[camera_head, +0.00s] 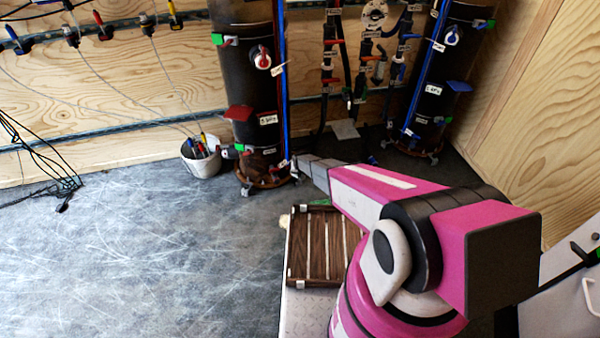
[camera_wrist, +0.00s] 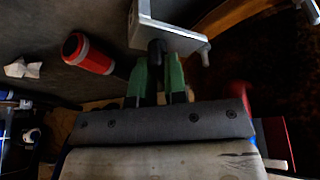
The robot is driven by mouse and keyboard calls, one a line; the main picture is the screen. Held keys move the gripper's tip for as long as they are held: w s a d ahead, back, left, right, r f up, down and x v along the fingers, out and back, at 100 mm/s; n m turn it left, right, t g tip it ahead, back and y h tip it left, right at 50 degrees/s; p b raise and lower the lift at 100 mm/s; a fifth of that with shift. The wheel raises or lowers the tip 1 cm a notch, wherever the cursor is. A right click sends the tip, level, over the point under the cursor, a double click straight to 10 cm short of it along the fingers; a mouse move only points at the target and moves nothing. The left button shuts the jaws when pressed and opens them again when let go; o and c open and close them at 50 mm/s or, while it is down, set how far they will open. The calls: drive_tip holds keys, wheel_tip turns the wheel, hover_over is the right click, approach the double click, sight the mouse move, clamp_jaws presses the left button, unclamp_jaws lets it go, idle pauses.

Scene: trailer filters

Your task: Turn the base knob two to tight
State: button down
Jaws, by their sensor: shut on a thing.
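In the wrist view, my gripper (camera_wrist: 159,78) has its two green fingers closed around a small dark knob (camera_wrist: 156,48). The knob sits against a light grey metal bracket (camera_wrist: 178,39), and a short round stub shows at the bracket's right end. In the head view, my arm reaches to the lower right side of the left dark filter column (camera_head: 248,92), close to its round wooden base (camera_head: 262,180). The fingertips and the knob are too small or hidden to make out there.
A red cylindrical part (camera_wrist: 88,53) lies left of the fingers in the wrist view. A white bucket (camera_head: 202,158) of tools stands left of the column. A second column (camera_head: 436,75) stands at the right. A slatted brown panel (camera_head: 325,246) lies near my arm. Open floor is at left.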

drive_tip(key=m+h, duration=0.2)
drive_tip(key=m, duration=0.3)
drive_tip(key=shift+m+g, duration=0.3)
idle(0.4)
drive_tip(key=c, duration=1.2)
unclamp_jaws()
drive_tip(key=shift+o, duration=0.2)
drive_tip(key=v, duration=1.1)
drive_tip(key=shift+s+f, duration=0.1)
drive_tip(key=shift+f, duration=0.05)
